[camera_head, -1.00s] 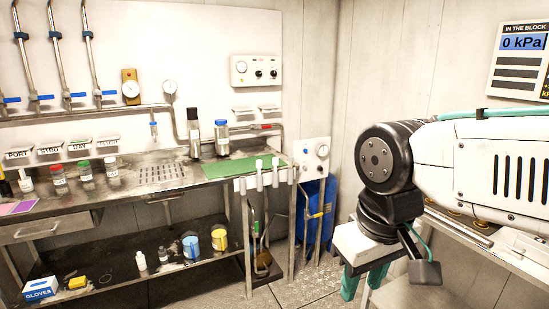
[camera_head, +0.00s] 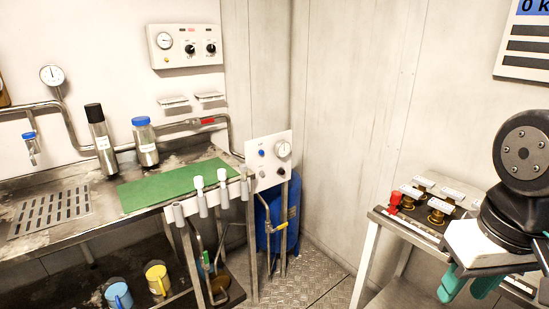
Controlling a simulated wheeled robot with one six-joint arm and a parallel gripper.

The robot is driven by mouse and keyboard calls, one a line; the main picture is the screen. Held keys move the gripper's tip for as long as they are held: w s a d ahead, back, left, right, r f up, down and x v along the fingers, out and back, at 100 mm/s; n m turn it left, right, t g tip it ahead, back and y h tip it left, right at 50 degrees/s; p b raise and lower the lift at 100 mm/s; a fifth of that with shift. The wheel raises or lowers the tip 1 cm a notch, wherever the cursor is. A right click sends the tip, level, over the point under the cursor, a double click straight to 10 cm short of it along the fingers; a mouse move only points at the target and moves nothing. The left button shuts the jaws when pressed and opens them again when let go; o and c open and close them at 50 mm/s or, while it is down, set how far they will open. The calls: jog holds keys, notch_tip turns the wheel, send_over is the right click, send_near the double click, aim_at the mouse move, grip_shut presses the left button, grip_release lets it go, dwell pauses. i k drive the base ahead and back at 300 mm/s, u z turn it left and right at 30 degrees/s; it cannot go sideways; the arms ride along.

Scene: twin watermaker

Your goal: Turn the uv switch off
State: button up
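No switch in the head view carries a readable UV label, so I cannot tell which one is the uv switch. A white wall panel (camera_head: 187,46) at the upper left has a gauge, a small red mark and two black knobs (camera_head: 190,49). A smaller white panel (camera_head: 268,160) at the end of the bench has a gauge, a blue knob and a dark knob. My gripper (camera_head: 466,290) is at the lower right, pointing down, with its teal fingers apart and nothing visible between them. It is far from both panels.
A steel bench with a green mat (camera_head: 180,184) and two bottles stands at the left. A blue tank (camera_head: 278,222) stands in the corner. A side table (camera_head: 395,225) with a red knob and brass fittings is by my gripper. The floor between (camera_head: 310,284) is clear.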

aim_at(190, 49)
jog(key=z, duration=0.35)
jog(key=i, duration=0.8)
jog(key=u, duration=1.15)
jog(key=i, duration=0.95)
jog(key=u, duration=0.4)
